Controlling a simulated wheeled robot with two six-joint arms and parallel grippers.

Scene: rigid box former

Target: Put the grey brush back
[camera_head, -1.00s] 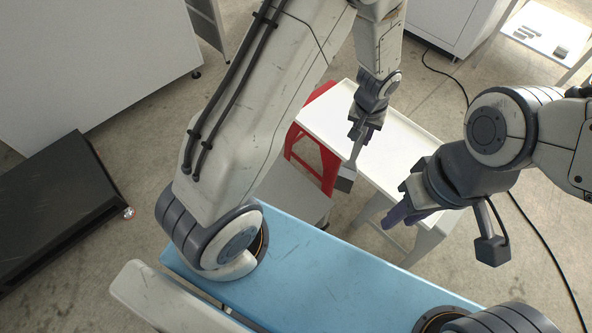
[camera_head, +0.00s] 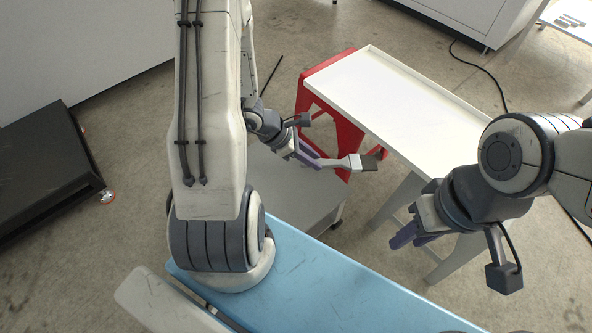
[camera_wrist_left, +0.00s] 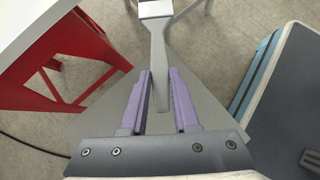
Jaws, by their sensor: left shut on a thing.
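The grey brush (camera_head: 343,164) has a pale handle and a dark bristle block at its right end. My left gripper (camera_head: 312,160) is shut on its handle and holds it roughly level, beside the left end of the white table. In the left wrist view the brush handle (camera_wrist_left: 158,50) runs up from between the purple fingers, its head at the top edge and partly cut off. My right gripper (camera_head: 408,237) hangs empty in front of the table's near side; its purple fingers overlap in view, so their gap is unclear.
The white table (camera_head: 405,95) with a raised rim has a bare top. A red stand (camera_head: 345,130) is at its left end. A low grey surface (camera_head: 285,185) lies below the brush, and my blue base (camera_head: 320,275) is nearer. A black platform (camera_head: 45,175) stands far left.

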